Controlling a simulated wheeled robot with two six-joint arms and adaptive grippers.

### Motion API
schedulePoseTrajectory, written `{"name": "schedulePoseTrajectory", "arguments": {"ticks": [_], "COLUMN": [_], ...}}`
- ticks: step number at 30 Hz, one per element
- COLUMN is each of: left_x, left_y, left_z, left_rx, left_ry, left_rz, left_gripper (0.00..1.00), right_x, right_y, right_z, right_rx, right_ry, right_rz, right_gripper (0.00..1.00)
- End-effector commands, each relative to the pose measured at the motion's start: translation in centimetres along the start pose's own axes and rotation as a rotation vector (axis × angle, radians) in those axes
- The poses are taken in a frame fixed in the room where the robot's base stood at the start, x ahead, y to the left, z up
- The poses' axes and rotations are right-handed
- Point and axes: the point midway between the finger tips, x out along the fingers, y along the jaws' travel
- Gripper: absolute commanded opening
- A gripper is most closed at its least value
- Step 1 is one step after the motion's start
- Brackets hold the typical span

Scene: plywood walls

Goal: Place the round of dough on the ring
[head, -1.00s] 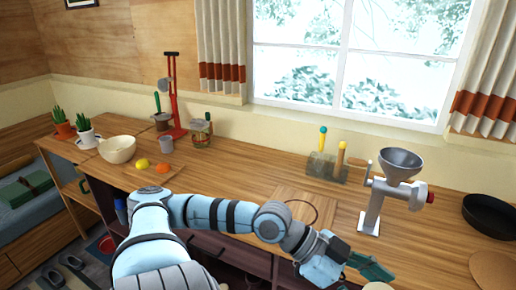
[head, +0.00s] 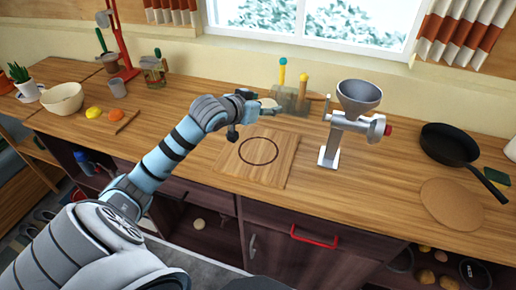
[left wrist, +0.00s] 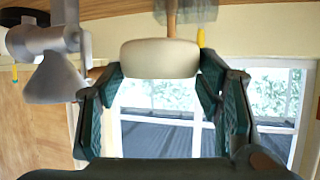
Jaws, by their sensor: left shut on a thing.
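The round of dough (head: 268,103) is a pale, thick disc. My left gripper (head: 262,108) is shut on it and holds it up beyond the far edge of the wooden board (head: 228,168). In the left wrist view the dough (left wrist: 160,58) sits between the two green-padded fingers (left wrist: 160,85). The ring (head: 258,164) is a thin dark circle on the board, in plain view with nothing on it. The gripper and dough are behind the ring in the head view. My right gripper is not in view.
A metal grinder (head: 345,122) stands right of the board. A block with colored-handled tools (head: 290,98) is behind the dough. A black pan (head: 449,146) and a round brown board (head: 452,203) lie at right. Lemon, orange and bowl (head: 62,99) are at left.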

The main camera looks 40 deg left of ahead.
Motion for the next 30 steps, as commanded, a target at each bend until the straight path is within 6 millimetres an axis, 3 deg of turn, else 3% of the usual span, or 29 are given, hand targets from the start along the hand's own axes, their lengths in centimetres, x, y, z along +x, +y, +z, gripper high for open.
{"name": "schedulePoseTrajectory", "arguments": {"ticks": [5,8,18,30], "left_x": [1.2,1.9,7.1,10.1], "left_y": [-2.9,-3.4,-3.4,-3.4], "left_z": [-1.4,-0.5,10.5,16.6], "left_rx": [-0.096,-0.11,-0.109,-0.105], "left_ry": [0.001,-0.002,-0.005,-0.001], "left_rz": [-0.189,-0.228,-0.229,-0.227], "left_gripper": [0.29,0.29,0.29,0.29], "right_x": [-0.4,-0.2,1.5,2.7], "right_y": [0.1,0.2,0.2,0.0], "right_z": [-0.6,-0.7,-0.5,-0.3], "right_rx": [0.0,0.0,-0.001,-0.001], "right_ry": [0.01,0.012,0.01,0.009], "right_rz": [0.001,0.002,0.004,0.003], "right_gripper": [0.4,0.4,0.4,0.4]}}
